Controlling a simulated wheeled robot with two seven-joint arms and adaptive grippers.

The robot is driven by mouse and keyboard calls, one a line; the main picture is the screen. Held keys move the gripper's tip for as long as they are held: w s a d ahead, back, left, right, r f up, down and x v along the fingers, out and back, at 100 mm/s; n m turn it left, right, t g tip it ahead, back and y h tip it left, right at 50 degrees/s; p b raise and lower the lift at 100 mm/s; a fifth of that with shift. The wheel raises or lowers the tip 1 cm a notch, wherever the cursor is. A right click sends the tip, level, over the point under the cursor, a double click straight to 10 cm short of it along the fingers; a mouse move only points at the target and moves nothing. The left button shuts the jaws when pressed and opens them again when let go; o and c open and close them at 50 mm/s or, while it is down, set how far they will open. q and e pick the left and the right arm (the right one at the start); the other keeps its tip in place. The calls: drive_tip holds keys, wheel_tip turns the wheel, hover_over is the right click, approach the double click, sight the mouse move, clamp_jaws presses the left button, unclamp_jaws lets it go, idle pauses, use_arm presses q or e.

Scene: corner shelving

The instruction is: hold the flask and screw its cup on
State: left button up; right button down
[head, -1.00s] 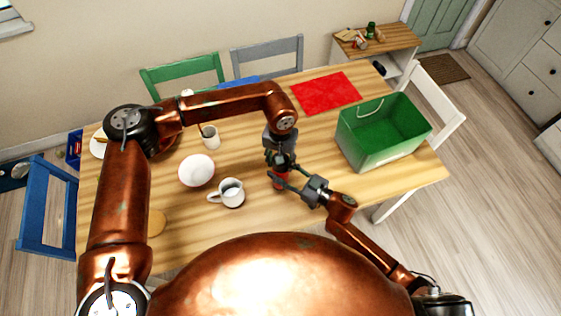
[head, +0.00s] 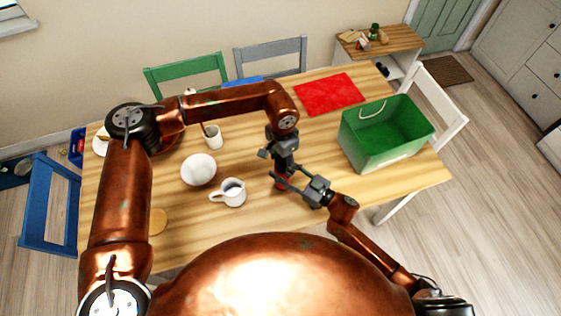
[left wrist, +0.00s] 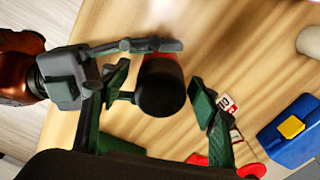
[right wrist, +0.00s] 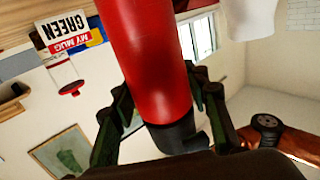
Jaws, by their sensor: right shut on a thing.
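The flask (head: 281,184) is a red cylinder held upright above or on the table, near the middle front. Its red body fills much of the right wrist view (right wrist: 150,60). The black cup (left wrist: 160,88) sits on its top end; how tightly, I cannot tell. My right gripper (head: 284,180) is shut on the red body from the right, a finger on each side. My left gripper (head: 281,162) points down from above. In the left wrist view its fingers stand apart on either side of the cup, with gaps showing.
A white mug (head: 232,193) and a white bowl (head: 198,169) stand left of the flask. A green crate (head: 378,160) is to the right, a red mat (head: 328,94) behind. A sign (right wrist: 63,32) shows in the right wrist view. Bare table lies around the flask.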

use_arm(q)
drive_tip(key=shift+w+a+r, duration=0.1)
drive_tip(key=shift+r, duration=2.1)
drive_tip(key=shift+c, duration=0.2)
